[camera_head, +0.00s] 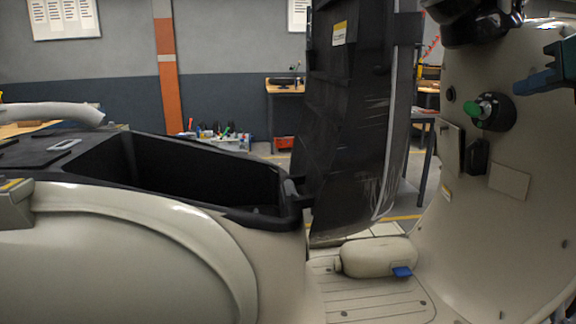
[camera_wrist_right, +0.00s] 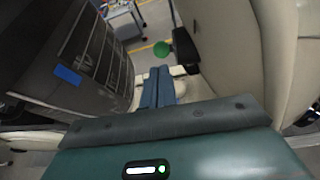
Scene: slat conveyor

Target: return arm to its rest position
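My right gripper (camera_head: 522,86) is at the upper right of the head view, in front of the cream front panel (camera_head: 510,215). Its blue fingers also show in the right wrist view (camera_wrist_right: 158,72), lying side by side with no clear gap, and nothing shows between them. A green knob (camera_head: 472,110) on a black round mount sits on the panel, left of and a little below the fingertips. The knob also shows beyond the fingers in the right wrist view (camera_wrist_right: 162,50), apart from them. My left gripper is not in view.
A dark raised seat-like part (camera_head: 345,120) stands upright in the middle. An open black storage bin (camera_head: 200,175) lies left of it in the cream body. A cream canister (camera_head: 378,257) with a blue tab rests on the slatted floor (camera_head: 375,300). A workbench (camera_head: 285,88) stands behind.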

